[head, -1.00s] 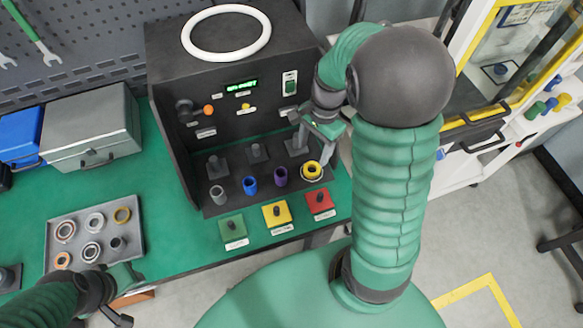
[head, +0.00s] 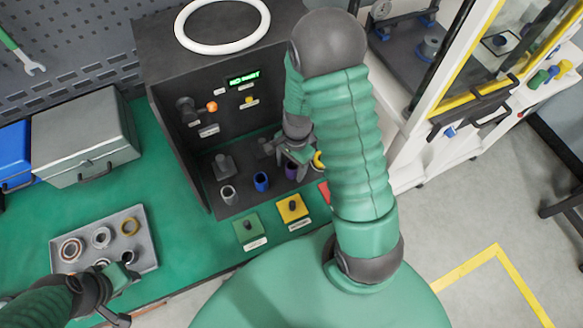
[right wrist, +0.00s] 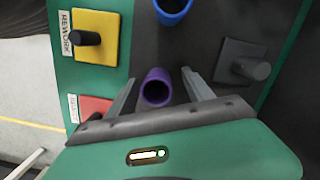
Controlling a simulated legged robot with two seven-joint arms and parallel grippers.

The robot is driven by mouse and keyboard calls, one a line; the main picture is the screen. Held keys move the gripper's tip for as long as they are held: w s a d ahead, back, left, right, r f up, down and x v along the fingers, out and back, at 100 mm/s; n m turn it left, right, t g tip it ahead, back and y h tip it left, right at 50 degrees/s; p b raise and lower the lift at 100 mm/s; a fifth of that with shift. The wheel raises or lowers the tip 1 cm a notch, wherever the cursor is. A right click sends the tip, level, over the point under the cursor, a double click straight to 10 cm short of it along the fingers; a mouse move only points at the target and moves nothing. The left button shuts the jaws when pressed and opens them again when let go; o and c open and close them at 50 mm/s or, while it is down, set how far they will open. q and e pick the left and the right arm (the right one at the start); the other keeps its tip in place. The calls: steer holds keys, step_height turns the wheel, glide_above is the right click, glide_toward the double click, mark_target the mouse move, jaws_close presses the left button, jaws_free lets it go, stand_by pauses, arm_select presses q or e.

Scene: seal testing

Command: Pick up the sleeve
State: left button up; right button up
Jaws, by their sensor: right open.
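A purple sleeve (head: 291,172) stands in the front row inside the dark test station, partly covered by my right gripper (head: 297,153). In the right wrist view the purple sleeve (right wrist: 155,88) shows its open end between the two spread fingers of my right gripper (right wrist: 160,80), with a gap on each side. The right gripper is open and empty. A blue sleeve (head: 261,181) and a grey sleeve (head: 228,194) stand to its left. My left gripper (head: 120,277) is over the parts tray's near right corner; its opening is unclear.
Yellow (head: 292,208) and green (head: 248,229) button pads lie in front of the station; a red pad (head: 323,190) is partly hidden by my right arm. A grey tray (head: 148,245) holds several rings. Grey posts stand behind the sleeves.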

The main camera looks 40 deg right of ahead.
steer(key=shift+s+a+r, duration=0.1)
steer(key=shift+a+r, duration=0.05)
steer(key=shift+a, duration=0.05)
steer(key=shift+s+a+r, duration=0.1)
steer(key=shift+c, duration=2.5)
steer(key=shift+d, duration=0.5)
jaws_close()
arm_select(q)
steer(key=shift+s+r, duration=0.1)
steer(key=shift+s, duration=0.15)
steer(key=shift+a, duration=0.15)
arm_select(e)
steer(key=shift+a, duration=0.15)
